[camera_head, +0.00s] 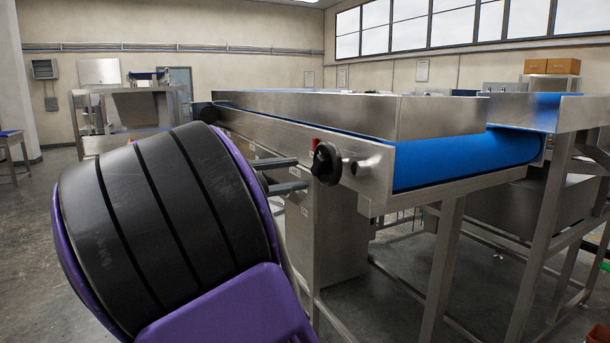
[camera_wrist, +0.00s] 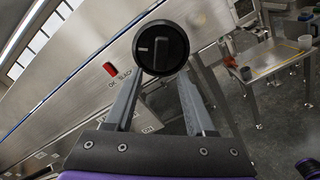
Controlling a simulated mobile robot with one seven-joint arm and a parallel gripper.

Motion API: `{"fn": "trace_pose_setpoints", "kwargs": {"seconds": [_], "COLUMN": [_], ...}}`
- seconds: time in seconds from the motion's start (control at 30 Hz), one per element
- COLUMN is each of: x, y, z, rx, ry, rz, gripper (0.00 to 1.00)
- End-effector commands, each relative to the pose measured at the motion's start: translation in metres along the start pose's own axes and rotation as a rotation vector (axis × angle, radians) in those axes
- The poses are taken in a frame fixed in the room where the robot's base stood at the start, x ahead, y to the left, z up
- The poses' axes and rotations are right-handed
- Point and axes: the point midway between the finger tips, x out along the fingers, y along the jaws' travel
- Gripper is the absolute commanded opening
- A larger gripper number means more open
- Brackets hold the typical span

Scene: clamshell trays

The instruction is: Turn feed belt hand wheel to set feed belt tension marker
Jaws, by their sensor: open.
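The black round hand wheel (camera_head: 326,163) is on the near side of the feed belt conveyor, close to its right end. In the wrist view the hand wheel (camera_wrist: 160,47) shows face on, with a raised bar and a pale line on it. My gripper (camera_head: 302,173) is open and points at the wheel from the left. In the wrist view its two fingers (camera_wrist: 161,78) reach towards the wheel's lower edge, one on each side; I cannot tell if they touch it. The red tension marker (camera_wrist: 110,68) sits beside the lettering "OK" and "SLACK", nearer "OK". It also shows small in the head view (camera_head: 315,143).
The conveyor has a blue belt (camera_head: 455,160) and steel side walls (camera_head: 440,117). A steel cabinet (camera_head: 325,240) stands below the wheel. A steel table (camera_wrist: 275,60) with bottles and a cup is at the right in the wrist view. Grey floor lies open at the left.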

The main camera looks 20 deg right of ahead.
Motion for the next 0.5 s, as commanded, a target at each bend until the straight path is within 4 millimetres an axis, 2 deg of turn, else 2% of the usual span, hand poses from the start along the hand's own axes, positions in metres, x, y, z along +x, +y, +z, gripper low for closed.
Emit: {"fn": "trace_pose_setpoints", "kwargs": {"seconds": [0.1,0.2,0.5], "x": [0.019,0.029,0.036], "y": [-0.001,0.0,0.0], "z": [0.0,0.0,0.0], "rx": [0.001,0.001,0.0], "ry": [0.0,0.0,0.0], "rz": [-0.002,-0.001,0.0], "gripper": [0.55,0.55,0.55]}}
